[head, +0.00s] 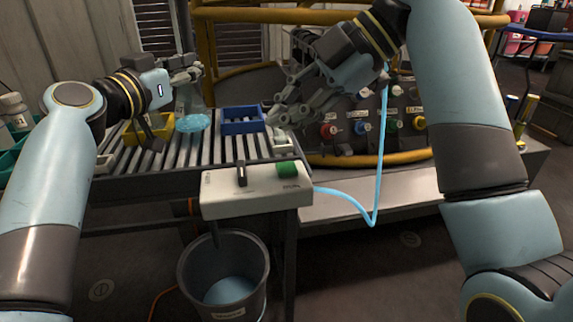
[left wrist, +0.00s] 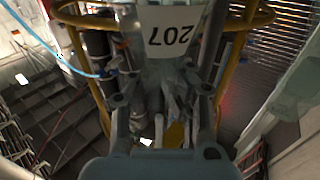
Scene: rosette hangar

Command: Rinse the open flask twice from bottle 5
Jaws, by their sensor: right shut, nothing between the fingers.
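A clear conical flask (head: 193,121) with pale blue liquid in its bottom is over the roller conveyor; I cannot tell whether it touches the rollers. My left gripper (head: 187,75) is shut on its neck. My right gripper (head: 278,112) is shut and empty, above the right end of the conveyor beside the blue tray. A white bottle (head: 14,108) stands at the far left edge; its number is not readable, so I cannot tell which is bottle 5.
A blue tray (head: 242,127) and a yellow tray (head: 150,133) sit on the roller conveyor (head: 163,157). A white control box (head: 255,199) with a lever and green button is at its front. A grey bucket (head: 222,240) with bluish liquid stands below. A blue hose (head: 380,150) hangs right, before a knobbed panel.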

